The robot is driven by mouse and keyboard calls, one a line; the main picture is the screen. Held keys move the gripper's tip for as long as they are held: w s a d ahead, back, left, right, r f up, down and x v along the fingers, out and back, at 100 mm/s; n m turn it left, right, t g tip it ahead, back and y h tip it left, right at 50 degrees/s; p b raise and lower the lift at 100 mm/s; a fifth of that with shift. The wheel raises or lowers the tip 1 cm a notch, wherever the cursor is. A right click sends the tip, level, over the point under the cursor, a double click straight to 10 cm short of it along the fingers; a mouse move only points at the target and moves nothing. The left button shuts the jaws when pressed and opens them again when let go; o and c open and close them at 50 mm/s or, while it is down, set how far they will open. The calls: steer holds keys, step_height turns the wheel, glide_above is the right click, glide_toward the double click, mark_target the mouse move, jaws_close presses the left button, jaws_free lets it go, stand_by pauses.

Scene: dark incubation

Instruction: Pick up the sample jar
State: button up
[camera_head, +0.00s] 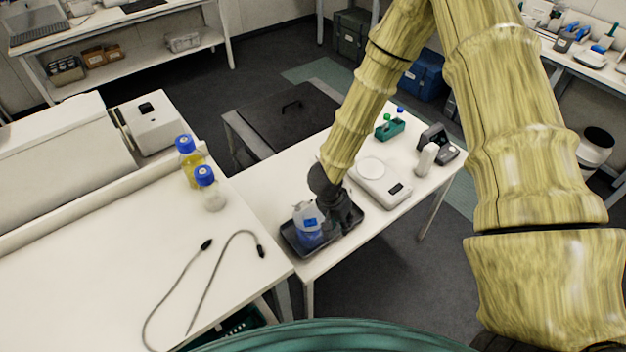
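A clear jar-like container with blue in its lower part (308,226), which looks like the sample jar, stands in a black tray (345,237) on the white table. My gripper (336,214) is dark and reaches down over the tray, just right of the container. The gripper's body overlaps the tray, and its fingers blend into the dark tray. I cannot tell whether they touch the container or how far apart they are.
A white balance (380,182) stands right of the tray, with a white bottle (427,159) and a green rack (390,129) beyond. Two blue-capped bottles, one yellow (190,163) and one pale (211,192), stand on the left bench. Grey cables (215,270) lie there.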

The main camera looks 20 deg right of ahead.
mark_target(310, 222)
steer(key=w+a+r+m+y, duration=0.3)
steer(key=w+a+r+m, duration=0.15)
steer(key=w+r, duration=0.5)
steer(key=f+b, duration=0.2)
steer(key=f, duration=0.1)
steer(key=a+f+b, duration=0.1)
steer(key=f+b, duration=0.1)
steer(key=shift+s, duration=0.1)
steer(key=shift+d+f+b, duration=0.1)
steer(key=shift+f+b, duration=0.85)
steer(key=shift+f, duration=1.35)
steer(key=shift+c, duration=0.2)
jaws_close()
steer(key=shift+r, duration=0.15)
